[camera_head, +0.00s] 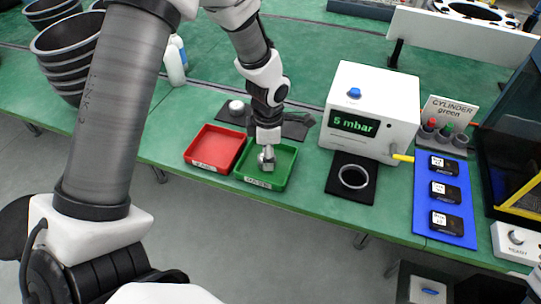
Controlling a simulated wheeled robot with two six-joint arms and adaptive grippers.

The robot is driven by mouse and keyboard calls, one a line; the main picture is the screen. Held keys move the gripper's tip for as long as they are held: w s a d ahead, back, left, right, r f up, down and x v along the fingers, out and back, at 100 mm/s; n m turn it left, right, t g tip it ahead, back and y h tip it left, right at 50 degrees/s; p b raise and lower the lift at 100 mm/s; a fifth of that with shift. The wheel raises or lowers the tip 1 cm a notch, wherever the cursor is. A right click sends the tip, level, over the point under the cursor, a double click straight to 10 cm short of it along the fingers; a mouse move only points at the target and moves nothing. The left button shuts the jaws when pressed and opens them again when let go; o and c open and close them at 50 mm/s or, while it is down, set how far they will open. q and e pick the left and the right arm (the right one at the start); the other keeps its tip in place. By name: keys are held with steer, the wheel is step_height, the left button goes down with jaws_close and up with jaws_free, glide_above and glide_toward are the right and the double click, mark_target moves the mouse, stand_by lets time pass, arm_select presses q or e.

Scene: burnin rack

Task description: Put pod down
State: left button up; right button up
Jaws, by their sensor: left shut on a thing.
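My left gripper (267,152) points down over the green tray (285,173) and is shut on a small grey metallic piece, which I take to be the pod (267,165). The gripper hides part of the pod. The pod is inside the tray's outline, but I cannot tell whether it touches the tray floor. My right gripper is not in view.
A red tray (214,147) sits left of the green one. To the right are a white box reading "5 mbar" (371,105), a black pad with a ring (353,178), and a blue mat (446,224) with black modules. Stacked black bowls (68,50) stand at left.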

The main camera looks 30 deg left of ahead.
arm_select(q)
steer(key=shift+d+r, duration=0.1)
steer(key=shift+r, duration=0.05)
steer(key=shift+s+f, duration=0.1)
steer(key=shift+f, duration=0.15)
steer(key=o, duration=1.2)
step_height(320, 180, up, 12)
steer(key=shift+r, duration=0.25)
